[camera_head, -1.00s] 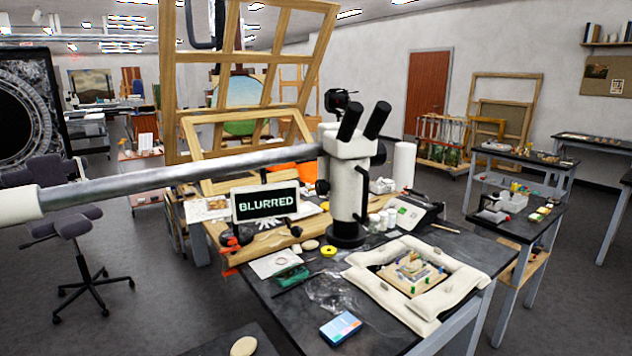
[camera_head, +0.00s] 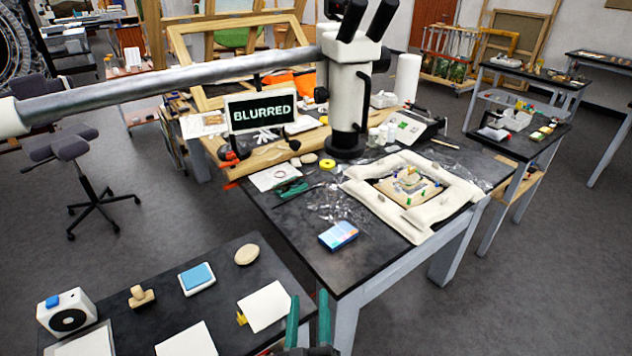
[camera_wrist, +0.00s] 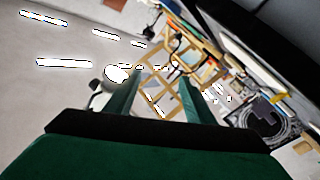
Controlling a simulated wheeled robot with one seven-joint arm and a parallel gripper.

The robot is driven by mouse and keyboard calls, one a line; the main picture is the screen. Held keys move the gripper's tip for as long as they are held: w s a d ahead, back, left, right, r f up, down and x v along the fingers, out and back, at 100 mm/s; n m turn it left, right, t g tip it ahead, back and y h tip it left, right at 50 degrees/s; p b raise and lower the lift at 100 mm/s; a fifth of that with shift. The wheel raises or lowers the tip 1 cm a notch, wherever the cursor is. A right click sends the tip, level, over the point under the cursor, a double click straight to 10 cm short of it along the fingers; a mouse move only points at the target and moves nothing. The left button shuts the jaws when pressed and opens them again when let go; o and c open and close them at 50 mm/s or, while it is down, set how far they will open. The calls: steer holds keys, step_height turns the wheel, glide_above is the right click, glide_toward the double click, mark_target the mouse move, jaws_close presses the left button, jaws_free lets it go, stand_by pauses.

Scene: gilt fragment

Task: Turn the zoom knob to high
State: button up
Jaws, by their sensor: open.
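A white stereo microscope (camera_head: 349,100) stands on the dark worktable on a long grey boom arm. A dark knob (camera_head: 321,95) shows at the left side of its head; I cannot read any marking on it. A small screen (camera_head: 260,111) beside it reads "BLURRED". My gripper (camera_head: 308,306) has green fingers, parted and empty, at the bottom of the head view, in front of and below the worktable's near corner, well apart from the microscope. In the wrist view my gripper (camera_wrist: 157,92) points up toward the ceiling and wooden frames.
A padded white frame with a fragment (camera_head: 422,236) and a blue box (camera_head: 338,236) lie on the worktable (camera_head: 290,225). A lower dark table (camera_head: 215,292) at the front left carries cards, a stamp and a white device.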

steer(key=w+d+r+n+t+y, duration=0.2)
steer(key=w+r+n, duration=0.5)
steer(key=w+r, duration=0.8)
steer(key=n+y, duration=0.1)
steer(key=n, duration=0.6)
glide_toward(317, 99)
steer(key=x, duration=1.1)
steer(key=shift+s, duration=0.1)
steer(key=c, duration=1.1)
